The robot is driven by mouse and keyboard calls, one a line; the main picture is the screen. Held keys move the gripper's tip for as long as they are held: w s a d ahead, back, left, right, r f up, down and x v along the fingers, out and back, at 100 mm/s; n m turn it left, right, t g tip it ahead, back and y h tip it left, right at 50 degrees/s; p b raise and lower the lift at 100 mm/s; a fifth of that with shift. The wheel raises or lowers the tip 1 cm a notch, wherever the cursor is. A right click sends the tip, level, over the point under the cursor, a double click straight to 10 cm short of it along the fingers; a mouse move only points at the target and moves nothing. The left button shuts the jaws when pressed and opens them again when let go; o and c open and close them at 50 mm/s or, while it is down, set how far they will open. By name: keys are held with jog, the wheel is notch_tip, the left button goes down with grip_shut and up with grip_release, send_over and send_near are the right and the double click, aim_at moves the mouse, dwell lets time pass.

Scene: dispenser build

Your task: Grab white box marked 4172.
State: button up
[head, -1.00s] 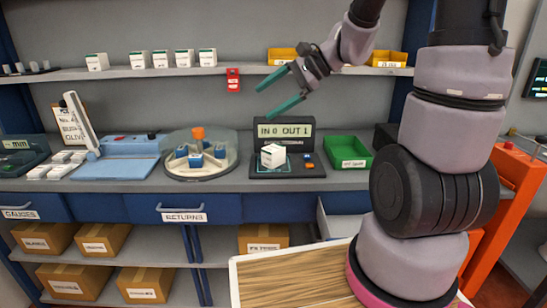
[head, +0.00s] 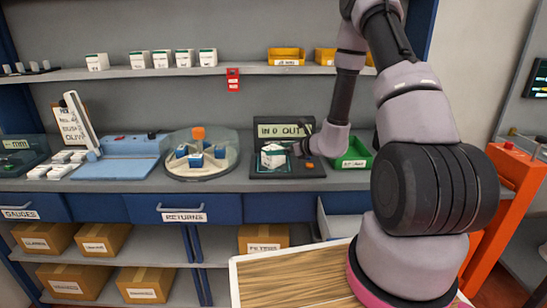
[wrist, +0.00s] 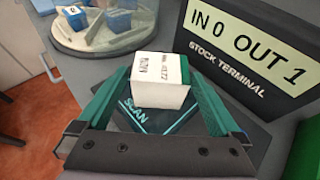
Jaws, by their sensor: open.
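A white box (head: 272,150) with a green end sits on the scan pad of the stock terminal (head: 284,129). In the wrist view the white box (wrist: 160,88) has small dark print on its faces, upside down and too small to read surely. My gripper (head: 275,158) is down at the pad. In the wrist view my gripper (wrist: 158,92) is open, with one teal finger on each side of the box. I cannot tell whether either finger touches it.
The terminal screen (wrist: 246,37) reads IN 0 OUT 1. A round clear-covered carousel (head: 201,155) stands left of the terminal and a green bin (head: 352,154) right of it. Several similar white boxes stand on the shelf (head: 120,73) above.

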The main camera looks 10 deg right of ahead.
jog(key=shift+x, duration=1)
jog(key=shift+f+x, duration=0.2)
jog(key=shift+x, duration=1.15)
jog(key=shift+f+x, duration=0.2)
jog(key=shift+x, duration=1.15)
jog(key=shift+d, duration=0.15)
jog(key=c, duration=1.4)
